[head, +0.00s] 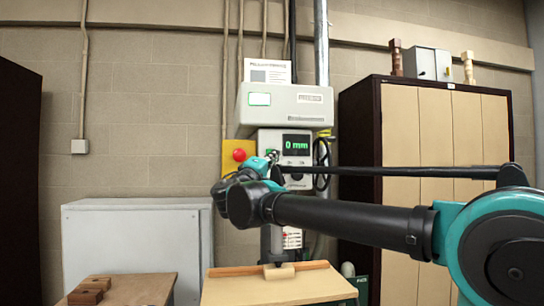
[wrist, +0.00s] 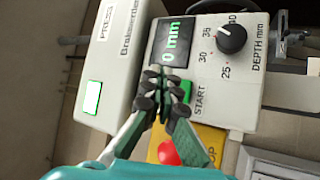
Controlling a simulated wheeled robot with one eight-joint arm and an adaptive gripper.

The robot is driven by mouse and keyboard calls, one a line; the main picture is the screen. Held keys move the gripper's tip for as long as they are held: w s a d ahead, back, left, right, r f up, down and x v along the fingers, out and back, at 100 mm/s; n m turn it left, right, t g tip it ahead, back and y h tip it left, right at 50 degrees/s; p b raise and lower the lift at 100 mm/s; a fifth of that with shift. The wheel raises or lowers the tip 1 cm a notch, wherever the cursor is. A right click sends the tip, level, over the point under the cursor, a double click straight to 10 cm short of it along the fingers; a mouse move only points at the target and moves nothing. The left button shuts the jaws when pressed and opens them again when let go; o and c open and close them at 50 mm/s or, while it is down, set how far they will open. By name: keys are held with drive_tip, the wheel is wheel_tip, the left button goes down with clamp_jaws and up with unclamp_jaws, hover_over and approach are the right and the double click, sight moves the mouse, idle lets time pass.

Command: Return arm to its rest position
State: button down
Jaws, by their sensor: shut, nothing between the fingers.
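My gripper (wrist: 162,84) is shut and empty in the wrist view. Its fingertips are in front of the press control panel (wrist: 215,65), between the green "0 mm" display (wrist: 171,43) and the green START button (wrist: 186,91). I cannot tell whether the tips touch the panel. In the head view my gripper (head: 273,156) is small and partly hidden by my wrist. My arm is stretched from the right edge across the picture toward the press (head: 284,110).
A red stop button on a yellow plate (head: 232,170) is left of the panel. A wooden board (head: 240,290) lies below the press. A grey cabinet (head: 135,245) stands left, and a tall dark-framed cabinet (head: 430,125) stands behind my arm.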

idle(0.5)
drive_tip(key=s+d+f+m+g, duration=0.15)
drive_tip(key=d+f+g, duration=0.25)
drive_tip(key=d+f, duration=0.7)
drive_tip(key=s+d+f+m+g, duration=0.15)
drive_tip(key=d+f+g, duration=0.4)
drive_tip(key=f, duration=0.85)
drive_tip(key=s+d+f+m+g, duration=0.1)
drive_tip(key=d+f+m+g, duration=0.15)
drive_tip(key=d+f, duration=0.9)
drive_tip(key=s+d+f+m+g+y, duration=0.15)
drive_tip(key=s+f, duration=0.25)
drive_tip(key=f, duration=0.4)
drive_tip(key=s+d+f+g+y, duration=0.1)
drive_tip(key=s+f+g+y, duration=0.1)
drive_tip(key=s+f, duration=0.45)
drive_tip(key=s+a+f+m+y, duration=0.1)
drive_tip(key=s+a+f+y, duration=0.1)
drive_tip(key=s+f, duration=0.3)
drive_tip(key=s+a+f+m+g+y, duration=0.1)
drive_tip(key=s+f+y, duration=0.3)
drive_tip(key=f, duration=0.5)
drive_tip(key=shift+s+a+f+m, duration=0.15)
drive_tip(key=shift+s+a+m, duration=0.15)
drive_tip(key=shift+s+a, duration=0.5)
